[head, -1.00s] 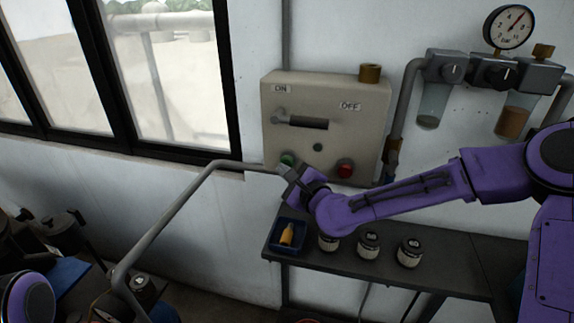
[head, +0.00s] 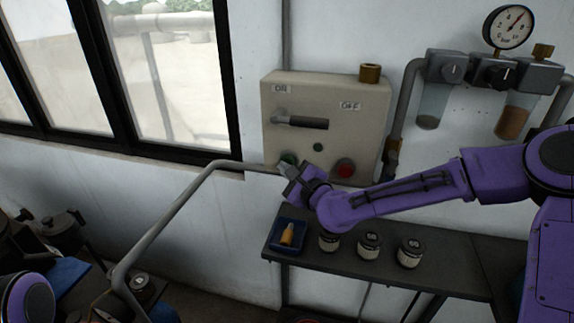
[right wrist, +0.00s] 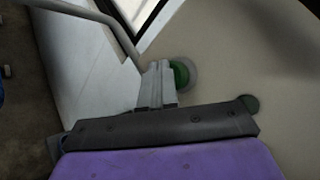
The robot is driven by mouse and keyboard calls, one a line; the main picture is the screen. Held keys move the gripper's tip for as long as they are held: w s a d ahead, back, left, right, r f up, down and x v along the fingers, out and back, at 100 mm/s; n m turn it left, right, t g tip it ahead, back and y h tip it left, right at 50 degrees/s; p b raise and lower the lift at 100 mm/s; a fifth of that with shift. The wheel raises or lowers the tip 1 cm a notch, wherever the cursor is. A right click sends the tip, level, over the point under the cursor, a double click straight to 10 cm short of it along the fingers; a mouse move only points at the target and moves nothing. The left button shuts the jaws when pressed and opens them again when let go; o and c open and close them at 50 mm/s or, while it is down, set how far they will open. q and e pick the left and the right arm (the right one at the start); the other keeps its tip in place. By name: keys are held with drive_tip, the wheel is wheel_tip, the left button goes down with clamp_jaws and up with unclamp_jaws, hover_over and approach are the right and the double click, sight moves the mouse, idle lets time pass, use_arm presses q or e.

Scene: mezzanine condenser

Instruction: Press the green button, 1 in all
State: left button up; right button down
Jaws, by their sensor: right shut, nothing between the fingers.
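The green button (head: 288,159) sits low on the left of the beige control box on the wall. It also shows in the right wrist view (right wrist: 180,74), partly hidden behind my fingertips. My right gripper (head: 284,169) is shut and empty, with its fingertips at the green button's lower edge in the head view. In the right wrist view the closed fingers (right wrist: 158,82) overlap the button's left side. I cannot tell whether they touch it. My left gripper is not in view.
The box (head: 350,100) also carries a red button (head: 345,168) and a lever handle (head: 305,123). A grey pipe rail (head: 190,195) runs close to the gripper's left. Below, a shelf (head: 455,275) holds a blue tray (head: 274,247) and several jars (head: 369,245).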

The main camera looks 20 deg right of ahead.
idle(0.5)
drive_tip(key=shift+s+a, duration=0.5)
drive_tip(key=shift+s, duration=0.2)
drive_tip(key=shift+s+a+b, duration=0.15)
drive_tip(key=shift+s+a, duration=0.55)
drive_tip(key=shift+s, duration=0.35)
drive_tip(key=shift+s+a+b, duration=0.15)
drive_tip(key=shift+s+a, duration=0.55)
drive_tip(key=shift+s, duration=0.35)
